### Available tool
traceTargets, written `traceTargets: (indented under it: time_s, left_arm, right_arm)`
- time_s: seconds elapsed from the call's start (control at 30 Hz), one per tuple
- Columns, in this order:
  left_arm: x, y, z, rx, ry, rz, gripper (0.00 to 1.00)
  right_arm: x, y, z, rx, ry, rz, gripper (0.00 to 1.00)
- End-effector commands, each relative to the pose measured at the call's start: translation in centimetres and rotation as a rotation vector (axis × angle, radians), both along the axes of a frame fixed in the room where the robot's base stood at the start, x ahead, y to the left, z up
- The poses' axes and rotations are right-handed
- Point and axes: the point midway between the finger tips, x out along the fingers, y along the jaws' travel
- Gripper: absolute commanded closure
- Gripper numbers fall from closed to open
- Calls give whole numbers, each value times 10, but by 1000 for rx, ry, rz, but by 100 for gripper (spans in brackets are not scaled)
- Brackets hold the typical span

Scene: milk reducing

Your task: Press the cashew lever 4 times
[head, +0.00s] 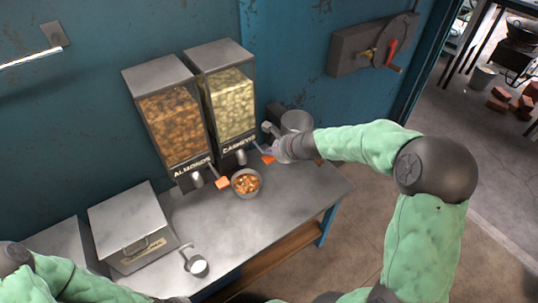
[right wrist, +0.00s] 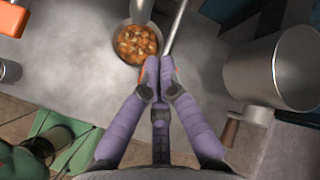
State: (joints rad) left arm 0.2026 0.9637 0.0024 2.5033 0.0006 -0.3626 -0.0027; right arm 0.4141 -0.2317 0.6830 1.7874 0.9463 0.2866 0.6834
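The cashew dispenser (head: 232,103), labelled CASHEWS and filled with pale nuts, stands right of the almond dispenser (head: 172,125). Its lever has an orange handle (head: 268,158), which sits by my right gripper (head: 276,145). In the right wrist view, the purple fingertips of my right gripper (right wrist: 160,66) are together over the end of the metal lever rod (right wrist: 178,27). They partly hide the orange handle, which shows on both sides of them. I cannot tell whether they touch it. A bowl (head: 246,194) of brown nuts sits below the dispensers. My left gripper is out of view.
A metal pot (head: 297,121) stands right of the cashew dispenser and shows large in the right wrist view (right wrist: 262,75). The almond lever's orange handle (head: 222,183) is left of the bowl. A lidded metal box (head: 128,222) and a white-filled cup (head: 198,266) are at left. The table's front right is clear.

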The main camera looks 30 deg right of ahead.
Motion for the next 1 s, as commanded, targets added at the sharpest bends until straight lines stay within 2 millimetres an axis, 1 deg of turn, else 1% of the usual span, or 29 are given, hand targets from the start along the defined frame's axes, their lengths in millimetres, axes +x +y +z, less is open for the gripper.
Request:
traceTargets:
  time_s: [0.07, 0.47, 0.57, 1.0]
  left_arm:
    - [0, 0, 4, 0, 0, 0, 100]
    - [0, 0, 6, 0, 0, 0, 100]
    - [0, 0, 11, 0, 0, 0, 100]
    - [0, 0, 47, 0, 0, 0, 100]
  right_arm:
    - [0, 0, 5, 0, 0, 0, 100]
    - [0, 0, 7, 0, -1, -1, 100]
    - [0, 0, 13, -1, -2, -1, 100]
    - [1, 0, 51, -1, -2, -1, 100]
